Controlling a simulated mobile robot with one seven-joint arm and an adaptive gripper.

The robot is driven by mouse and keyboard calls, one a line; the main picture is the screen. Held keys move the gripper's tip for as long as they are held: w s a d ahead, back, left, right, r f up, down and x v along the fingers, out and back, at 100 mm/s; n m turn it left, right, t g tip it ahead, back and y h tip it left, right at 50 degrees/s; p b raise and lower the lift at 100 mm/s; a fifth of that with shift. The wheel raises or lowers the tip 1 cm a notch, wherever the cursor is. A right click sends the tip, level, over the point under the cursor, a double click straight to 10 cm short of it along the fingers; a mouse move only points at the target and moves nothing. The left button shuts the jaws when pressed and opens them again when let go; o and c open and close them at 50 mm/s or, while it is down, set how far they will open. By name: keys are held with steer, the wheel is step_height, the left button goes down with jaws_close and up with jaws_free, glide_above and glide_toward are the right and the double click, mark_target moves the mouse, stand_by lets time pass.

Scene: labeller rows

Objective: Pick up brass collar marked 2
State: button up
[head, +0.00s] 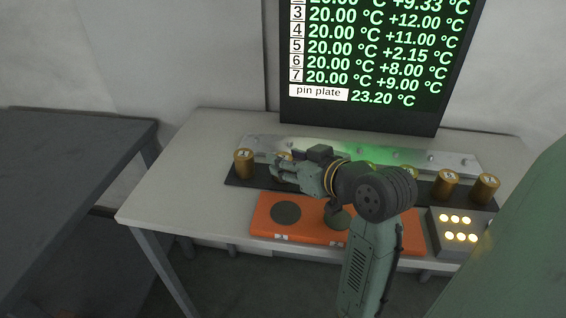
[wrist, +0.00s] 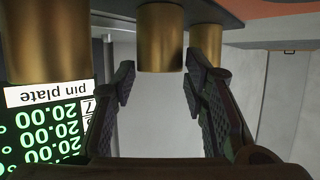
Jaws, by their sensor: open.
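Several brass collars stand in a row on a dark strip, one at the far left (head: 243,163) and others to the right, such as the one at the right end (head: 486,188). Their marks are too small to read, so I cannot tell which is number 2. My gripper (head: 278,167) is at the second place from the left and partly hides the collar there. In the wrist view my gripper (wrist: 158,88) is open, with a brass collar (wrist: 160,42) ahead between its fingers, not visibly gripped. Another collar (wrist: 50,40) is close at left, and one (wrist: 205,48) stands behind the right finger.
A metal rail with pins (head: 460,160) runs behind the row. An orange plate (head: 265,225) with dark discs lies in front, and a box with lit buttons (head: 440,248) stands at right. A screen (head: 380,70) stands behind. The table's left part (head: 185,170) is clear.

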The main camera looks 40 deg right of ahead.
steer(key=shift+w+f, duration=0.2)
steer(key=shift+w, duration=0.25)
steer(key=c, duration=0.9)
steer(key=shift+r, duration=0.1)
